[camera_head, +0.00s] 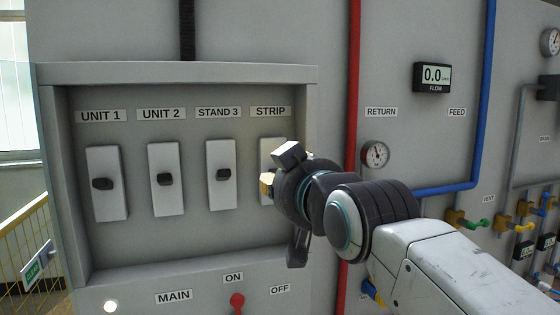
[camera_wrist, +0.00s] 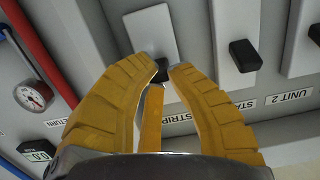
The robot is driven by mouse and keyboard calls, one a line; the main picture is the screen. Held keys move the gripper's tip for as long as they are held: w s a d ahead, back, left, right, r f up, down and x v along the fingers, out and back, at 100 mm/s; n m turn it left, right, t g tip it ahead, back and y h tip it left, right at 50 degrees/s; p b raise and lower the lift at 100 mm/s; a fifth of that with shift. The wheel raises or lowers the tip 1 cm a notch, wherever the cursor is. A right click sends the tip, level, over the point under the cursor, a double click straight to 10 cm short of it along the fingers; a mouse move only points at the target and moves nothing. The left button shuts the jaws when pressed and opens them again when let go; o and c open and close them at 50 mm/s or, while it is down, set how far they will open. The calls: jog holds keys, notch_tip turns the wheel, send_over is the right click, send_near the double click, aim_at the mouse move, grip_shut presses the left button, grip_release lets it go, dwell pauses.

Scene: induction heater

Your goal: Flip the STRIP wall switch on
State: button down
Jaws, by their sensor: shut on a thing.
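The STRIP switch is a white plate (camera_head: 268,153) under the STRIP label (camera_head: 270,112), rightmost in the recessed panel. My gripper (camera_head: 267,184) covers its lower part and hides its lever in the head view. In the wrist view the plate (camera_wrist: 150,32) shows beyond my yellow fingers. The switch's black lever (camera_wrist: 161,74) sits between the fingertips, and my gripper (camera_wrist: 167,73) is shut on it. The fingers hide part of the lever, so I cannot tell its exact position.
UNIT 1 (camera_head: 107,183), UNIT 2 (camera_head: 166,179) and STAND 3 (camera_head: 221,174) switches stand to the left, close together. The panel's raised frame (camera_head: 180,72) surrounds them. A red pipe (camera_head: 353,80) and a gauge (camera_head: 375,154) are to the right. A red MAIN lever (camera_head: 237,301) is below.

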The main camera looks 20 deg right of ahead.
jog(key=shift+w+r+g+p, duration=0.2)
jog(key=shift+r+g, duration=0.2)
jog(key=shift+g, duration=0.6)
jog(key=shift+w+r+g+p, duration=0.1)
jog(key=shift+r+g+p, duration=0.2)
jog(key=shift+g, duration=0.7)
jog(key=shift+r, duration=0.1)
jog(key=shift+g, duration=0.3)
jog(key=c, duration=1.4)
grip_release()
jog(key=shift+d, duration=0.15)
jog(key=o, duration=0.3)
jog(key=v, duration=1.2)
